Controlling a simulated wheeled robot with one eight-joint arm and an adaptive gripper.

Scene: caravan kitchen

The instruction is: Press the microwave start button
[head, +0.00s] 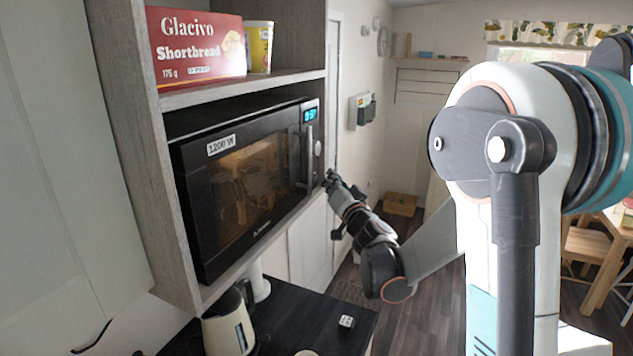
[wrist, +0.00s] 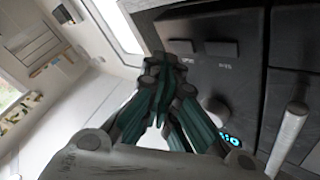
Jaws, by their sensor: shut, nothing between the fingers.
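The black microwave (head: 188,205) sits in a wall shelf niche with its door closed. Its control panel is at the right end, with a lit blue display (head: 310,115) that also shows in the wrist view (wrist: 229,139). In the wrist view two dark rectangular buttons (wrist: 181,47) (wrist: 222,48) sit on the panel; their small labels are too blurred to read. My gripper (head: 331,181) is shut and empty at the lower right corner of the microwave. In the wrist view its fingertips (wrist: 162,68) are beside the left button; I cannot tell whether they touch the panel.
The microwave door handle (head: 309,158) projects beside the panel. A Glacivo shortbread box (head: 197,50) and a yellow cup (head: 259,48) stand on the shelf above. A kettle (head: 229,325) stands on the dark counter (head: 305,320) below.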

